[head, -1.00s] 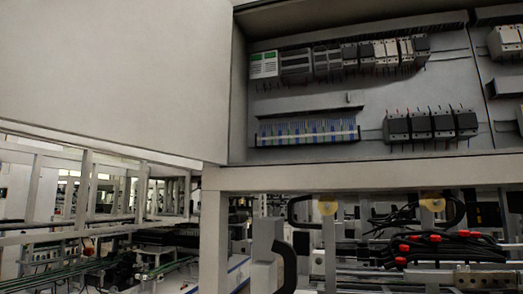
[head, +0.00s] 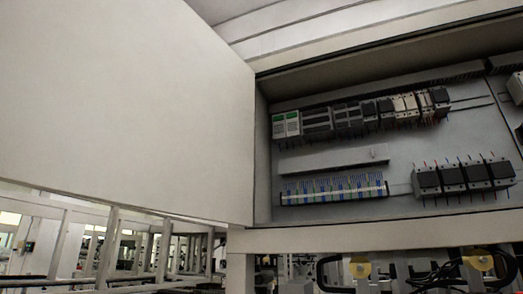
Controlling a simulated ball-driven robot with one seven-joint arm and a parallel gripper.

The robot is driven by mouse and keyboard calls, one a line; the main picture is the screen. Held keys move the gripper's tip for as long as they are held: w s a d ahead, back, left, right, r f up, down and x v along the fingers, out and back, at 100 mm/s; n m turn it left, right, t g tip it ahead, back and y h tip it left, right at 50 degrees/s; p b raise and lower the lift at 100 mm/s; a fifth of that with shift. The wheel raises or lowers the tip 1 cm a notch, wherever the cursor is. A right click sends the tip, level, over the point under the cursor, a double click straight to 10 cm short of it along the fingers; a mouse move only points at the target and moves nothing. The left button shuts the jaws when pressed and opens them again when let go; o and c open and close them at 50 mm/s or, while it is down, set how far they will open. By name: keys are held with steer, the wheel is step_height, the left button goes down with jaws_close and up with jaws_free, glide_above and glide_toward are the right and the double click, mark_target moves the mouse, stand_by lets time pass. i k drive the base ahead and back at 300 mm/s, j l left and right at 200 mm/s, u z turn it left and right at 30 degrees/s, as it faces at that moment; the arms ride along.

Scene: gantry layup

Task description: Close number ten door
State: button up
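A large pale grey door (head: 120,100) fills the left half of the head view. It stands open, swung out to the left of an electrical cabinet (head: 345,238). Its right edge meets the cabinet's left side. No number shows on the part of the door in view, so I cannot tell whether it is number ten. The cabinet interior is exposed. My gripper is not in view.
Inside the cabinet are a row of breakers (head: 365,112), a terminal strip (head: 333,190) and dark contactors (head: 463,177). Below are a metal frame (head: 60,240) at left and yellow round parts (head: 360,268) with dark cables at right.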

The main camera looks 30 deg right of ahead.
mark_target(139, 104)
steer(key=j+z, duration=0.15)
steer(key=z, duration=0.45)
steer(key=j+z, duration=0.2)
steer(key=j, duration=0.25)
steer(key=k+j+z, duration=0.1)
steer(key=j+z, duration=0.15)
steer(key=j, duration=0.15)
steer(key=k+j+z, duration=0.2)
steer(key=j, duration=0.2)
steer(key=j+z, duration=0.25)
steer(key=j, duration=0.2)
